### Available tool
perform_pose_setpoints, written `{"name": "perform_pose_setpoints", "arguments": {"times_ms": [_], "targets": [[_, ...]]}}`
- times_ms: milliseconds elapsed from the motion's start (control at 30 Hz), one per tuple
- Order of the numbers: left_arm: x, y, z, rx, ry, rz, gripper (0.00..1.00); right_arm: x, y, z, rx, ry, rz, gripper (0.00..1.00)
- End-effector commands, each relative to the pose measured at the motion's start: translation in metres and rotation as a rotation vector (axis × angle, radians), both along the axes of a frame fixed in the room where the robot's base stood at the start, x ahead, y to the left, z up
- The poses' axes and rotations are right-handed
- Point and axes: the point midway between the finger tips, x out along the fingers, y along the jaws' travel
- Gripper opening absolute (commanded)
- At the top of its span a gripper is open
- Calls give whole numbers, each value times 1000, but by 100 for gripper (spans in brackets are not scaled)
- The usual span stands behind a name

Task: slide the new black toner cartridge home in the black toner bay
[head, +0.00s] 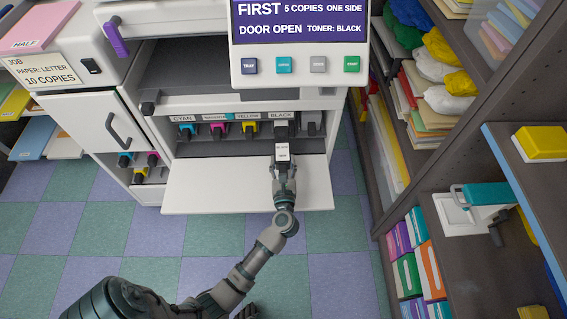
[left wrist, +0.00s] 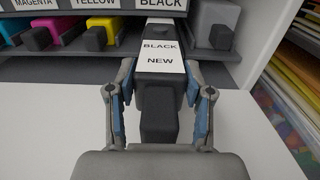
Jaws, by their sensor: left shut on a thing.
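The new black toner cartridge (head: 282,151) is in line with the bay labelled BLACK (head: 282,115), its front part in the bay opening and its rear sticking out over the open door. In the left wrist view the cartridge (left wrist: 160,67) shows a white label reading BLACK NEW and a dark handle towards me. My left gripper (head: 284,174) is shut on the cartridge, with one finger on each side; these fingers also show in the left wrist view (left wrist: 160,105). How deep the cartridge sits is hard to tell.
Cyan (head: 186,130), magenta (head: 217,128) and yellow (head: 249,127) cartridges sit to the left; a grey one (head: 312,122) sits to the right. The white door (head: 215,185) is folded down flat below. The screen (head: 300,20) reads DOOR OPEN, TONER: BLACK. Shelves stand at the right.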

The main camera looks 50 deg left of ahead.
Motion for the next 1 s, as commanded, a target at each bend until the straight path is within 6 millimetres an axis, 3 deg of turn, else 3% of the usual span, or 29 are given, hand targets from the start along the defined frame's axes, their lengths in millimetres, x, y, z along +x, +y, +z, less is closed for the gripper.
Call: {"name": "perform_pose_setpoints", "arguments": {"times_ms": [367, 1000], "targets": [[2, 1, 2, 2, -3, 0, 0, 0, 0, 1, 0, -6, 0, 57], [33, 38, 1, 2, -2, 0, 0, 2, 0, -7, -1, 6, 0, 57]]}}
